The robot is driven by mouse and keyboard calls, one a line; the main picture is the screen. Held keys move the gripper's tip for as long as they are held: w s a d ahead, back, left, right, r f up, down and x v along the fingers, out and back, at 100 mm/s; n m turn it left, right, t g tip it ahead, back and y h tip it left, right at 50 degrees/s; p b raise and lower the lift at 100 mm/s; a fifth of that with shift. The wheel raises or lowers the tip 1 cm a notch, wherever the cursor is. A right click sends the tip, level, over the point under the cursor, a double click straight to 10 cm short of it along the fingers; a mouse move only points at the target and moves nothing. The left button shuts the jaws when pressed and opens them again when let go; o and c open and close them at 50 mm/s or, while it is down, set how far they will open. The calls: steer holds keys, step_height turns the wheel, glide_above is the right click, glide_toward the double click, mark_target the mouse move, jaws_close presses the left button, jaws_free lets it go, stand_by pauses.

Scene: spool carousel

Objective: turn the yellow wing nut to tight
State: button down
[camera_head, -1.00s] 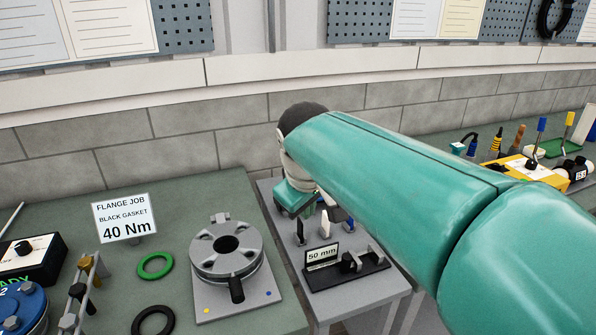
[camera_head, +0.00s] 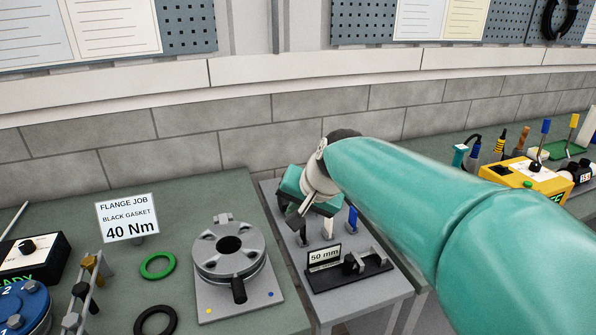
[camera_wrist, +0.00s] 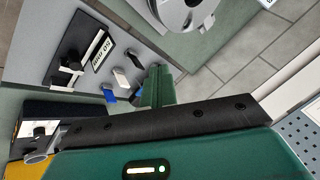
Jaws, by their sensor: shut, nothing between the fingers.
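No yellow wing nut can be made out in either view. On the small grey table (camera_head: 385,305) stand a black upright piece (camera_head: 303,236), a white one (camera_head: 327,229) and a blue one (camera_head: 352,218). In the wrist view the white piece (camera_wrist: 121,77) and a blue piece (camera_wrist: 110,96) show beside my fingers. My gripper (camera_head: 297,222) is over the back of this table, near the black piece, shut and empty. It also shows in the wrist view (camera_wrist: 157,88). My gripper and arm hide part of the table's back.
A black fixture (camera_head: 352,268) with a "50 mm" sign (camera_head: 324,255) sits on the table's front. Left of it, a grey flange (camera_head: 232,246) stands on the green bench with a green ring (camera_head: 158,265) and black ring (camera_head: 154,321). A yellow box (camera_head: 520,177) is at right.

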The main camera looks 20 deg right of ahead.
steer(key=w+d+f+m+t, duration=0.1)
steer(key=w+d+f+m, duration=0.1)
steer(key=w+d, duration=0.3)
steer(key=w+d+f+m+t, duration=0.1)
steer(key=w+d+m, duration=0.3)
steer(key=w, duration=0.6)
steer(key=w+d+f+m, duration=0.3)
steer(key=w+d, duration=0.3)
steer(key=w, duration=0.2)
steer(key=shift+w+m+t+h, duration=0.3)
steer(key=shift+m+t+h, duration=0.1)
steer(key=shift+m, duration=0.2)
steer(key=x, duration=1)
steer(key=shift+d, duration=0.25)
steer(key=shift+w+f, duration=0.1)
steer(key=shift+w, duration=0.05)
